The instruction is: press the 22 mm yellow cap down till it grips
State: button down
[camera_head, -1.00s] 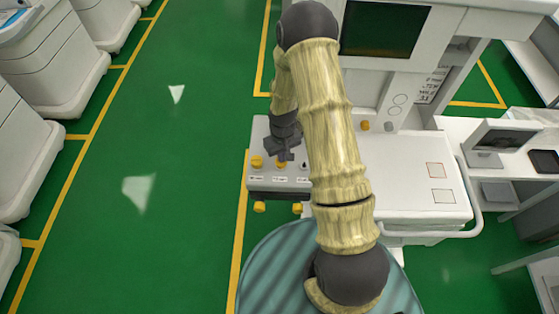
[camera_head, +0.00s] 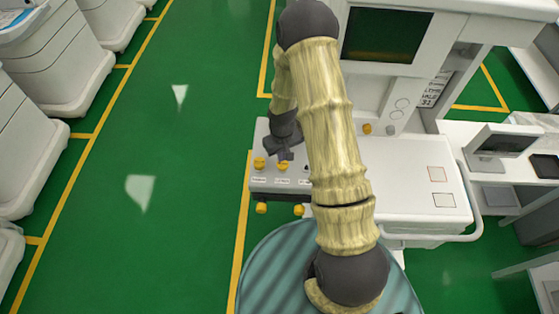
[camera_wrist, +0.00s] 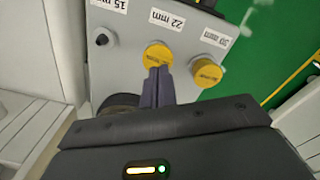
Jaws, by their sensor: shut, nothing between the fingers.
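The 22 mm yellow cap (camera_wrist: 157,54) is on the grey panel, beside its "22 mm" label, in the wrist view. In the head view the same cap (camera_head: 282,165) is the middle position of the panel's top row, partly behind my gripper. My gripper (camera_wrist: 159,72) is shut and empty, its fingertips over the near edge of the cap. I cannot tell whether they touch it. My gripper also shows in the head view (camera_head: 285,155), above the panel. Whether the cap is fully seated cannot be told.
A second yellow cap (camera_wrist: 207,71) stands close to the right in the wrist view, by the "30 mm" label. A small dark peg (camera_wrist: 102,39) is by the "15 mm" label. Yellow knobs (camera_head: 261,208) stick out of the panel's front. Green floor is clear to the left.

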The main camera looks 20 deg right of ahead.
jog(key=shift+d+r+p, duration=0.25)
jog(key=shift+r+p, duration=0.05)
jog(key=shift+r, duration=0.2)
jog(key=shift+d+r+p, duration=0.2)
jog(key=shift+r+p, duration=0.05)
jog(key=shift+r, duration=0.2)
jog(key=r, duration=0.1)
jog(key=r+p, duration=0.2)
jog(key=shift+s+a, duration=0.1)
jog(key=shift+a, duration=0.15)
jog(key=shift+w, duration=0.25)
notch_tip(320, 180, up, 17)
jog(key=b, duration=0.3)
jog(key=s+r+m+t, duration=0.2)
jog(key=s+r, duration=0.1)
jog(key=s, duration=1.2)
jog(key=shift+a+t, duration=0.3)
jog(key=shift+a, duration=0.15)
